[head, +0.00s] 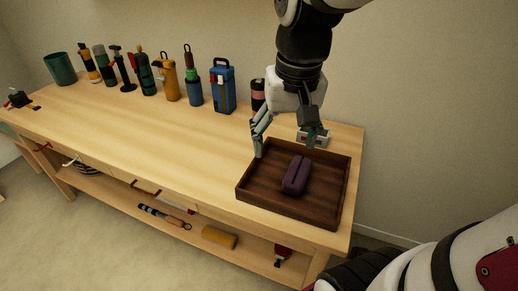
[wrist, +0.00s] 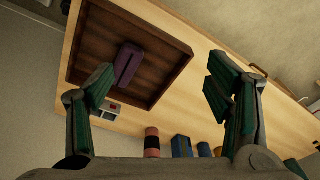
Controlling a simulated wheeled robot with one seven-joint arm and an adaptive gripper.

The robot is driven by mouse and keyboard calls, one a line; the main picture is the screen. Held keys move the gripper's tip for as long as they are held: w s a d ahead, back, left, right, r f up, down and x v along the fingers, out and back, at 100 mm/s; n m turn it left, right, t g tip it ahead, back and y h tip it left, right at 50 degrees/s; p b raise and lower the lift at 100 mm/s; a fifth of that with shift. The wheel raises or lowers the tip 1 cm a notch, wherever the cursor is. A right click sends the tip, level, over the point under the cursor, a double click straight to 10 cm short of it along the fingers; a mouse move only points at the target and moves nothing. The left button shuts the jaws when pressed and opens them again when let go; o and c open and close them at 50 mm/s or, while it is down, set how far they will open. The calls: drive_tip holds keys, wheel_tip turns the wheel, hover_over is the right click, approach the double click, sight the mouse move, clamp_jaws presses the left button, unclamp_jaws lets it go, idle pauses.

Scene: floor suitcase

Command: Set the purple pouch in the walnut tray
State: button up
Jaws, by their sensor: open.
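The purple pouch (head: 296,175) lies inside the walnut tray (head: 345,190), resting on its floor near the middle. The tray sits at the right end of the wooden table. My gripper (head: 285,138) is open and empty, above the back part of the tray and apart from the pouch. In the wrist view my open gripper fingers (wrist: 160,88) spread wide. There the pouch (wrist: 129,64) shows in the tray (wrist: 172,38), to the right of the left finger's tip.
Bottles and tools, such as a blue lantern-like box (head: 222,88), line the table's back. The table's (head: 150,130) middle is clear. A lower shelf holds a yellow item (head: 219,237).

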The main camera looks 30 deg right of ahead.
drive_tip(key=s+a+r+n+t, duration=0.1)
drive_tip(key=s+a+n, duration=0.3)
drive_tip(key=s, duration=0.7)
drive_tip(key=shift+s+a, duration=0.3)
drive_tip(key=shift+a, duration=0.55)
wheel_tip(320, 180, up, 7)
drive_tip(key=t+p, duration=0.1)
drive_tip(key=p, duration=0.5)
drive_tip(key=shift+r+t, duration=0.15)
drive_tip(key=shift+t, duration=0.15)
